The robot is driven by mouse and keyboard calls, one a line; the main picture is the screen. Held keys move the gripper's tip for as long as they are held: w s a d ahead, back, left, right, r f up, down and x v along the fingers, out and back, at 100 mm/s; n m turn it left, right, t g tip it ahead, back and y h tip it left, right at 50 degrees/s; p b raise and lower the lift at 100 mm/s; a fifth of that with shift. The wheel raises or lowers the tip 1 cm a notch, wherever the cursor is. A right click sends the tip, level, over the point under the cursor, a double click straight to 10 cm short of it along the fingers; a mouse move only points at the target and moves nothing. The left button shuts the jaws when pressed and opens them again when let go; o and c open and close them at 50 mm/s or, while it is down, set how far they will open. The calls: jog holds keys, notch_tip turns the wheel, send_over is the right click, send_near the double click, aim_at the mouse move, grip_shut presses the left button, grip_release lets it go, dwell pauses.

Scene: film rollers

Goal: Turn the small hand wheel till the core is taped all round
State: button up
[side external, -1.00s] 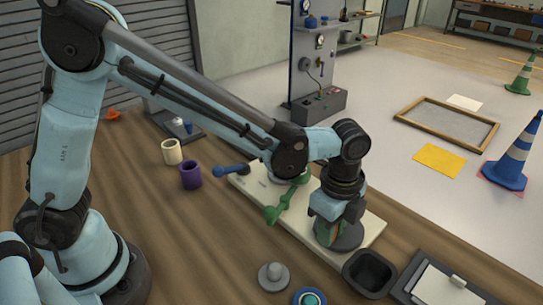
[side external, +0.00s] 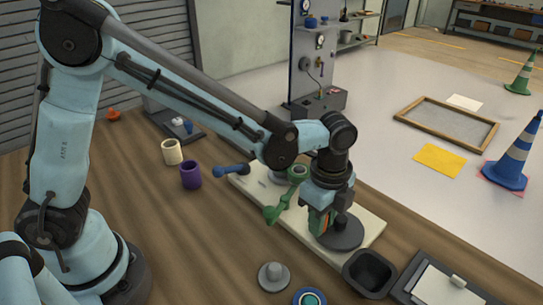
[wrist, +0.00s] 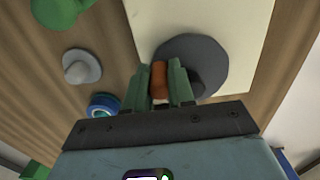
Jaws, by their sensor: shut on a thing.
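The small hand wheel appears as a dark grey disc (side external: 345,233) on the cream board (side external: 262,190); it also shows in the wrist view (wrist: 218,62). My gripper (side external: 322,222) points down over the disc's left side. Its green fingers, also in the wrist view (wrist: 163,84), are shut on an upright orange-brown knob (wrist: 159,78) at the disc's edge. A green arm-shaped part (side external: 284,203) with rounded ends lies to the left on the board. I cannot tell which part is the core, nor see any tape clearly.
A blue handle (side external: 231,170) sticks out at the board's far left. A grey knobbed piece (side external: 273,276), a blue ring (side external: 309,298) and a black bin (side external: 367,273) stand at the front. Purple (side external: 191,175) and cream (side external: 172,152) cups stand left, with bare table between.

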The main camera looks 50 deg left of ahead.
jog(key=shift+w, duration=0.15)
jog(key=shift+w+a, duration=0.5)
dwell(0.3)
jog(key=shift+w+a, duration=0.3)
jog(key=shift+w, duration=0.45)
